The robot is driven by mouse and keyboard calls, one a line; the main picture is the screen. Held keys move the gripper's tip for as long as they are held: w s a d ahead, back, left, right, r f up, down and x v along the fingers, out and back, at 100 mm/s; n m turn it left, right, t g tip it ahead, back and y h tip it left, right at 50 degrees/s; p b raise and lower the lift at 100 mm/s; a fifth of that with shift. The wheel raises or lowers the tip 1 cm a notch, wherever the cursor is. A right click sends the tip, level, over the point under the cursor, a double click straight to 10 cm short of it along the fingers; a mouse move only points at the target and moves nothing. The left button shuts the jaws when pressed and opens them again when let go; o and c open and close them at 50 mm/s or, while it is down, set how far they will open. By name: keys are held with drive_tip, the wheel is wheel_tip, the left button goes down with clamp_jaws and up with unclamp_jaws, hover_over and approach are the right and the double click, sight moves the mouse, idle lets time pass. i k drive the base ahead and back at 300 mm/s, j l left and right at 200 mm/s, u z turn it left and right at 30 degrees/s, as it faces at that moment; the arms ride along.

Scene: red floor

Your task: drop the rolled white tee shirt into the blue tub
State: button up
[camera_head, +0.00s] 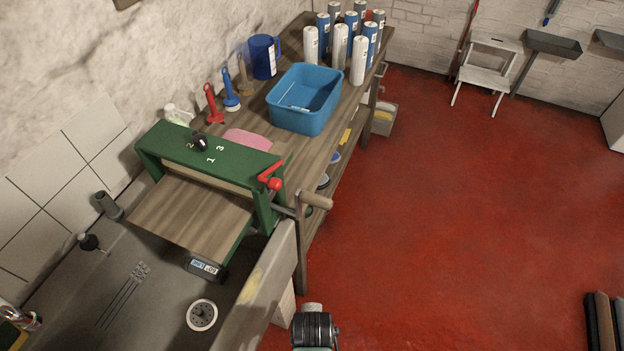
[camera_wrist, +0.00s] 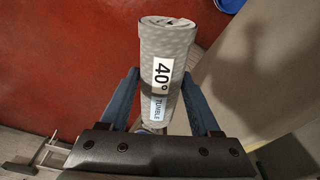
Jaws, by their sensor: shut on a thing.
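The rolled white tee shirt (camera_wrist: 168,45) shows in the wrist view as a pale grey-white roll with a label reading "40° TUMBLE". My gripper (camera_wrist: 161,75) is shut on it, one blue finger on each side, with the roll's far end sticking out past the fingertips. The blue tub (camera_head: 292,121) stands open on the wooden bench in the head view, with a thin white mark inside. Part of my arm shows at the bottom of the head view, well short of the tub. I cannot clearly make out the tee shirt there.
A pink cloth (camera_head: 248,140), brushes and a blue jug (camera_head: 264,57) lie near the wall. Several blue and white bottles (camera_head: 359,60) stand behind.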

sight(311, 108)
drive_tip(key=i+l+u, duration=0.15)
drive_tip(key=i+l, duration=0.15)
drive_tip(key=i+l+u, duration=0.15)
drive_tip(key=l, duration=0.3)
drive_tip(key=i+l+u, duration=0.15)
drive_tip(key=i+l, duration=0.2)
drive_tip(key=l, duration=0.1)
